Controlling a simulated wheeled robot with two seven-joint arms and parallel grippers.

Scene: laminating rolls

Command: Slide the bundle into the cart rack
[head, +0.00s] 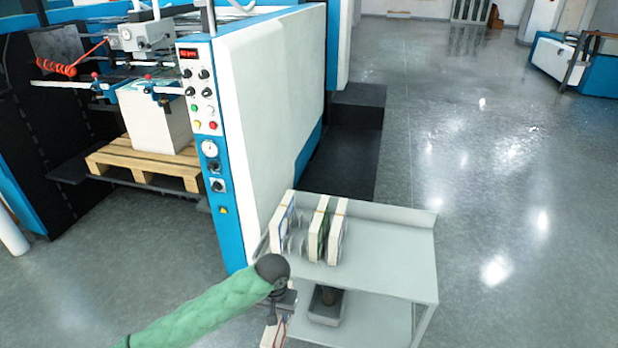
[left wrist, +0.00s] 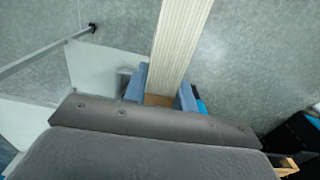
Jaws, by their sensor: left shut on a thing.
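My left gripper (head: 279,317) is in front of the cart, low beside its near left corner. It is shut on a bundle (head: 272,336), a pale block with a red and blue edge, cut off by the bottom of the head view. In the left wrist view the bundle (left wrist: 178,45) stands between the two blue fingers (left wrist: 160,98) as a long ribbed pale stack. The cart (head: 395,255) is light grey. Its rack (head: 297,240) of thin dividers is at the left of the top shelf, partly hidden by upright bundles (head: 318,230). A gap shows between the left bundle (head: 283,222) and the others.
The cart's lower shelf (head: 375,322) holds a dark open box (head: 326,304). A white and blue press (head: 262,100) stands close behind the cart on the left. A wooden pallet (head: 145,165) with a paper stack sits inside it.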

